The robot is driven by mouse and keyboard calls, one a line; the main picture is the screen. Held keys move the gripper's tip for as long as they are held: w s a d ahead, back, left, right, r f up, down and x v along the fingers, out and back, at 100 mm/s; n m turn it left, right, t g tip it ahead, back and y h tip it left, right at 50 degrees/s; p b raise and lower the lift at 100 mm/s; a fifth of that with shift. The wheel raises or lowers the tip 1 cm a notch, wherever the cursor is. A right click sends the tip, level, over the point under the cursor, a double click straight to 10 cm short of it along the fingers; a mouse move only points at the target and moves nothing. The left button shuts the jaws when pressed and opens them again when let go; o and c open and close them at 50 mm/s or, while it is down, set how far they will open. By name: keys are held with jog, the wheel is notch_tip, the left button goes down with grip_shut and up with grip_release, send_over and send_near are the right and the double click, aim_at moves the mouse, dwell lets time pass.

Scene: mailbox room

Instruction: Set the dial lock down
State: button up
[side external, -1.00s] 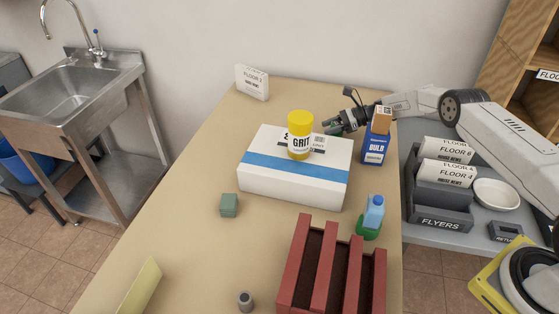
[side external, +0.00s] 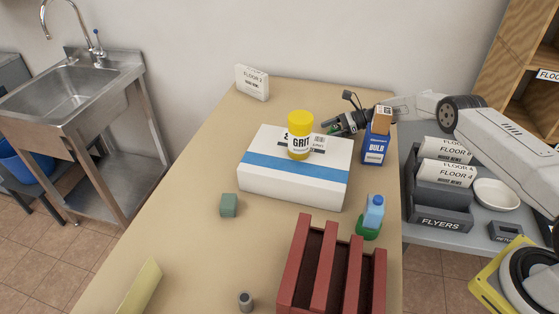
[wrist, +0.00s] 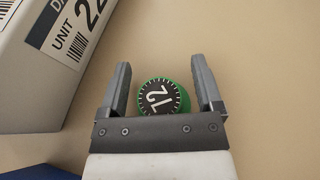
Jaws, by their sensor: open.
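The dial lock (wrist: 160,97) is a round green piece with a black face marked in white. In the wrist view it sits between the two fingers of my gripper (wrist: 163,85), with a visible gap to each finger. The tan table top (wrist: 255,60) shows around it; I cannot tell exactly whether it touches the table. In the side view my gripper (side external: 336,127) is behind the white box and left of the blue BUILD box. The gripper is open, and the dial lock is mostly hidden there.
A white box with a blue band (side external: 295,175) carries a yellow GRIT can (side external: 300,135). The blue BUILD box (side external: 375,147) stands close by my arm. A red slatted crate (side external: 300,262), a green block (side external: 229,205) and a blue-capped bottle (side external: 375,213) stand nearer the camera.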

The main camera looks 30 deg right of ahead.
jog(key=shift+r, duration=0.2)
jog(key=v, duration=1.2)
jog(key=shift+f, duration=0.1)
dwell(0.3)
